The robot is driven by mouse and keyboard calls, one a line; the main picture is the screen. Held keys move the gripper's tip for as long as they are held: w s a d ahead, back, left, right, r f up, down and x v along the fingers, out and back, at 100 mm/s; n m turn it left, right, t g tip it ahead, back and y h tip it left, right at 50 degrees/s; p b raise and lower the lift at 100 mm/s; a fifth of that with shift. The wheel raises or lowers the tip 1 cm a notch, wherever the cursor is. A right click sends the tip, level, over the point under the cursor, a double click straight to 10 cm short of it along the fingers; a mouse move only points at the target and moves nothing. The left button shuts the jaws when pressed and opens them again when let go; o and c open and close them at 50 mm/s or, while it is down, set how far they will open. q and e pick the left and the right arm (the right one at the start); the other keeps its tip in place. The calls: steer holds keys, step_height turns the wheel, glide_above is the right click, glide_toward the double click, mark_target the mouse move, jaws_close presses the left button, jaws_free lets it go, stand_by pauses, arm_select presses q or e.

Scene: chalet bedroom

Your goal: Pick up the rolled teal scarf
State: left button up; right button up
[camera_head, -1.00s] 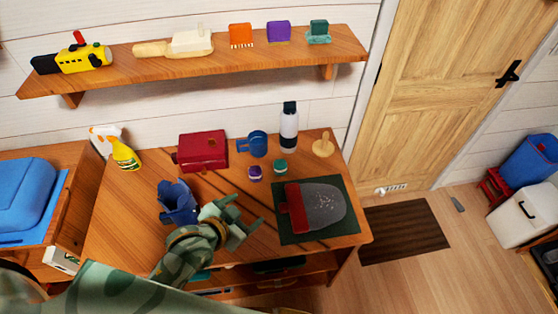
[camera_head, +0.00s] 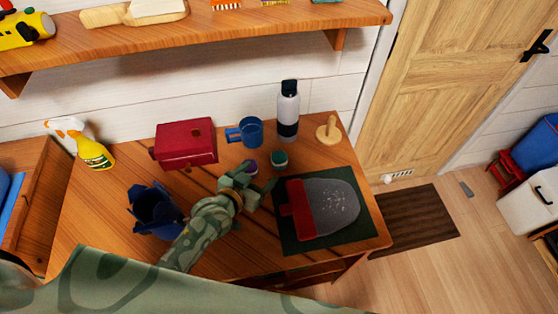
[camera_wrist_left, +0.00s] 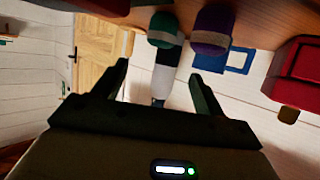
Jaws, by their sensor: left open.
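The rolled teal scarf (camera_head: 279,160) is a small dark teal roll with a pale band, standing on the wooden desk (camera_head: 90,220). It also shows in the left wrist view (camera_wrist_left: 163,28), at the top, beyond the fingertips. A similar purple roll (camera_head: 250,167) stands just left of it in the head view, and right of it in the wrist view (camera_wrist_left: 212,27). My left gripper (camera_head: 256,179) is open and empty, a little on the near side of both rolls; its two fingers (camera_wrist_left: 159,76) show apart in the wrist view. My right gripper is not in view.
A blue mug (camera_head: 250,132), a white bottle (camera_head: 288,112) and a red box (camera_head: 186,143) stand behind the rolls. A dark mat (camera_head: 365,230) with a red-handled grey item (camera_head: 330,208) lies to the right. A dark blue container (camera_head: 155,211) stands left of my arm.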

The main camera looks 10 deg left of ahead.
mark_target(276, 159)
arm_select(q)
steer(key=b+x, duration=0.1)
steer(key=x, duration=0.4)
steer(key=shift+f, duration=0.15)
steer(key=b+x, duration=0.2)
steer(key=x, duration=0.3)
steer(key=shift+s+f, duration=0.1)
steer(key=shift+f, duration=0.1)
steer(key=shift+r, duration=0.1)
steer(key=c, duration=1.1)
